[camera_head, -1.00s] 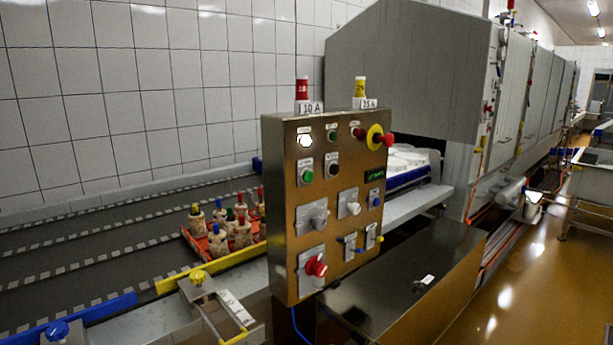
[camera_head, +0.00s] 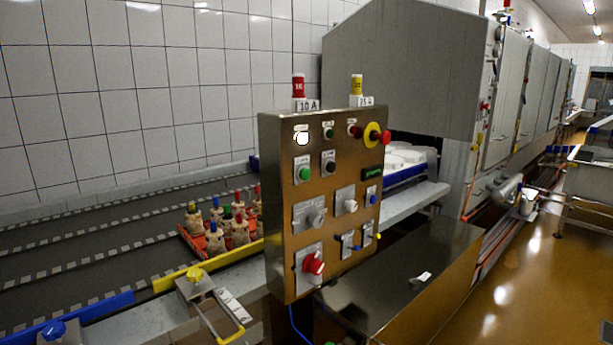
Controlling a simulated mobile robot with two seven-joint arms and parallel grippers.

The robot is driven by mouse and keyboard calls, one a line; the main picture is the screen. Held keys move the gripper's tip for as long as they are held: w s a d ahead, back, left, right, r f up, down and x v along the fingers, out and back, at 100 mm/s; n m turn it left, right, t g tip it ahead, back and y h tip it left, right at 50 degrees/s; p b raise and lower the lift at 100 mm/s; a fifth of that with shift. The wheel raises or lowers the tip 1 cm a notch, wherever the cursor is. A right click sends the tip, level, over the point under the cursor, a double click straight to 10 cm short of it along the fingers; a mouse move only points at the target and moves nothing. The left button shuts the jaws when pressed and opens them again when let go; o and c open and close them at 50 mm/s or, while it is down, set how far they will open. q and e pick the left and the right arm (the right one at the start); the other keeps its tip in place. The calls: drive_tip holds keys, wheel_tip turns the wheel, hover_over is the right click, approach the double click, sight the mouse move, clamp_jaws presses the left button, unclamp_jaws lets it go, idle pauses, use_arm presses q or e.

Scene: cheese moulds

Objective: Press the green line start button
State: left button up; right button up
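The metal control panel (camera_head: 284,223) stands upright in the middle of the head view. Its green button (camera_head: 304,173) sits on a pale plate at the upper left of the panel face, below a lit white lamp (camera_head: 302,138). A black button (camera_head: 329,167) is just right of it. A smaller dark green button or lamp (camera_head: 328,132) is in the top row. A red mushroom knob on a yellow collar (camera_head: 373,135) is at the upper right. Neither gripper is in view.
A conveyor (camera_head: 90,245) runs at the left, with a red tray (camera_head: 190,241) of several colour-topped pieces. White moulds (camera_head: 408,158) sit behind the panel by a large grey machine (camera_head: 410,70). A metal box (camera_head: 400,275) stands right of the panel. Brown floor (camera_head: 530,280) is open at the right.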

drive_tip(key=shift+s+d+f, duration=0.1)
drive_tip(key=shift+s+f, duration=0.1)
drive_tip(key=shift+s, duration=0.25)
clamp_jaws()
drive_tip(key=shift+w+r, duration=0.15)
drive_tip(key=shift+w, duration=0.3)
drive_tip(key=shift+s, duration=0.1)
